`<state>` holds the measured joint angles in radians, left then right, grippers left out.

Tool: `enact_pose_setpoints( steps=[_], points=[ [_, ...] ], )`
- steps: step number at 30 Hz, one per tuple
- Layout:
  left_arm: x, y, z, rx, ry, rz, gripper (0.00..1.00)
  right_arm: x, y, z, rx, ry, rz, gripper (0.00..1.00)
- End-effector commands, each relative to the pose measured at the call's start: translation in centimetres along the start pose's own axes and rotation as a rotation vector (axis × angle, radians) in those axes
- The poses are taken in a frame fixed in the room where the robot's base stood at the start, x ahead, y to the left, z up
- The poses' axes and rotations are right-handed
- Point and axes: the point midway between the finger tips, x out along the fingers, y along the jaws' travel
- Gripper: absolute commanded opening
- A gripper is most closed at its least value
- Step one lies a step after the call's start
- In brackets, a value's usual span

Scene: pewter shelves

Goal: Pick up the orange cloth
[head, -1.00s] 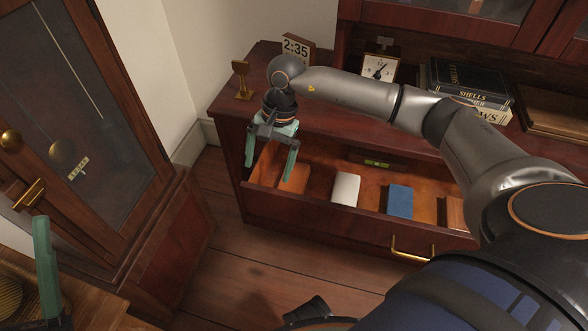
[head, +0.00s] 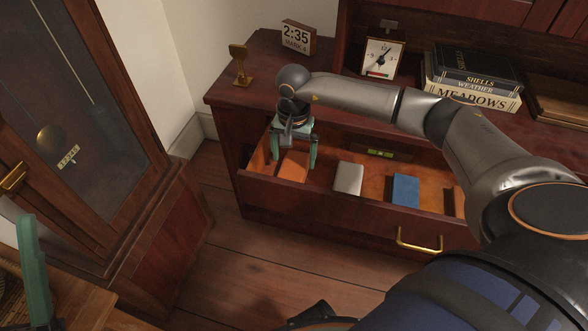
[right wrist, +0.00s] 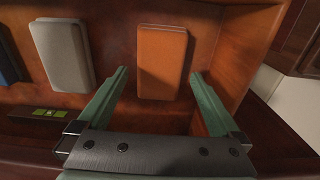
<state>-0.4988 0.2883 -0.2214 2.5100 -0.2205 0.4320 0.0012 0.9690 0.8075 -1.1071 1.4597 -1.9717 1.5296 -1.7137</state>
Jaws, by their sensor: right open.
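The orange cloth (head: 294,166) is a folded, flat block lying in the left end of the open drawer. It also shows in the right wrist view (right wrist: 162,62), ahead of and between the fingers. My right gripper (head: 294,160) is open and empty, pointing down into the drawer over the cloth, with its fingers at either side in the head view. I cannot tell how far above the cloth the fingertips are. My left gripper (head: 34,270) shows only in part at the lower left edge.
The open drawer (head: 345,214) also holds a white folded cloth (head: 348,178), a blue one (head: 405,189) and a green level (head: 381,153). A tall clock case (head: 160,215) stands left.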

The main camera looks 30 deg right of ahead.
Motion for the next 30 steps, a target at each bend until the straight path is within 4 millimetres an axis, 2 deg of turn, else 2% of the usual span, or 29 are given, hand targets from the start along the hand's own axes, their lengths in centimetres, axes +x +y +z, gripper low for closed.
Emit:
enact_pose_setpoints(
  steps=[1,5,12,30],
  points=[
    [-0.5,0.3,0.5,-0.004,0.000,0.000,0.50,1.4,0.1,0.1,0.001,-0.002,0.003,1.00],
    [-0.8,0.4,0.8,-0.016,-0.002,-0.001,0.50,3.0,0.1,0.1,0.001,-0.002,0.001,1.00],
    [-0.7,0.5,0.7,-0.025,0.000,0.000,0.50,3.2,0.1,0.0,0.000,-0.001,0.001,1.00],
    [-0.7,0.5,0.7,-0.022,-0.001,0.002,0.50,3.1,0.1,0.0,0.001,-0.001,0.000,0.34]
  ],
)
